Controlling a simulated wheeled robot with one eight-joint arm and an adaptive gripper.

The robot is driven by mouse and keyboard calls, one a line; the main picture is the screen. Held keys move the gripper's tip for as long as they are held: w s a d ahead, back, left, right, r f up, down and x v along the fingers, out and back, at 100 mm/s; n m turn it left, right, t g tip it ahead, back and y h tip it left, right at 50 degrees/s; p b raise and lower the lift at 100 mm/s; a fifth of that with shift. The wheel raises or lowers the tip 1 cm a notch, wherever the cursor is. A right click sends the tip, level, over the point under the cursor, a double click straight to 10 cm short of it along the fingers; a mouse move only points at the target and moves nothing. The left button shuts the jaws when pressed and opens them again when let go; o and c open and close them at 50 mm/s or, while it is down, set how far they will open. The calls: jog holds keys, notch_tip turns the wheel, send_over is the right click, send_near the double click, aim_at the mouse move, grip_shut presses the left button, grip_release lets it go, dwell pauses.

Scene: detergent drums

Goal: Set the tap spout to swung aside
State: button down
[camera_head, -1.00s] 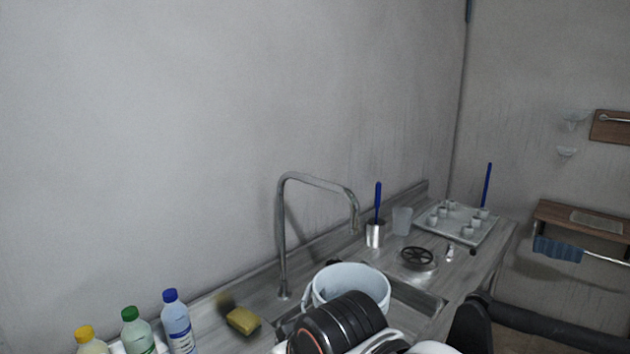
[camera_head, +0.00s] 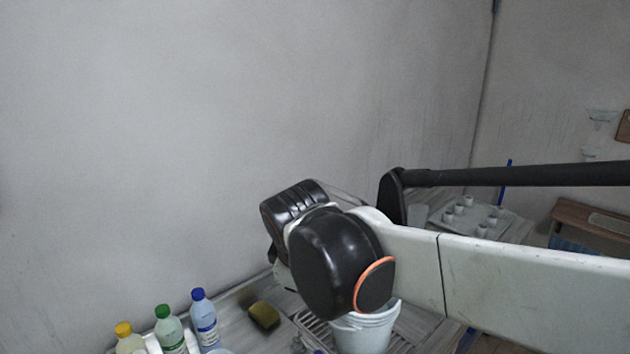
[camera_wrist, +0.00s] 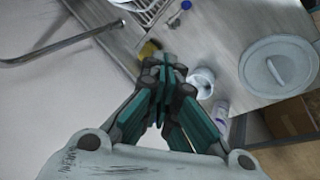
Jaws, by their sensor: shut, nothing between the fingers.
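The tap spout (camera_wrist: 62,46) shows in the wrist view as a bent grey metal tube reaching in from the left edge, in front of the pale wall. Its end with the upright is towards the upper part of that view. In the head view my arm hides nearly all of the tap; only a thin stretch of its top (camera_head: 346,192) seems to show behind my wrist. My gripper (camera_wrist: 166,62) has its teal fingers together and empty. It is to the right of the spout in the wrist view, apart from it. In the head view my fingers are hidden.
A white bucket (camera_head: 366,332) stands below my arm. A yellow sponge (camera_head: 264,315) and bottles with yellow, green and blue caps (camera_head: 204,320) are at the lower left. A tray (camera_head: 440,222) of cups is at the back right. A round grey lid (camera_wrist: 262,82) lies at the wrist view's right.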

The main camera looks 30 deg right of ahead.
jog(key=w+d+r+n+g+h+p, duration=0.1)
jog(key=w+d+r+n+h+p, duration=0.1)
jog(key=w+d+r+n+p, duration=0.2)
jog(key=w+d+r+n+g+h+p, duration=0.2)
jog(key=w+d+r+n+h+p, duration=0.1)
jog(key=w+r+n+p, duration=0.5)
jog(key=w+r+p, duration=0.3)
jog(key=w, duration=0.1)
jog(key=shift+d+g, duration=0.3)
jog(key=shift+d, duration=0.1)
jog(key=shift+d+f, duration=0.1)
jog(key=shift+f, duration=0.05)
jog(key=d+r+p+x, duration=0.1)
jog(key=d+x, duration=0.1)
jog(key=x, duration=1)
jog(key=shift+w+d+p, duration=0.25)
jog(key=shift+w+p, duration=0.05)
jog(key=shift+p, duration=0.05)
jog(key=shift+d, duration=0.15)
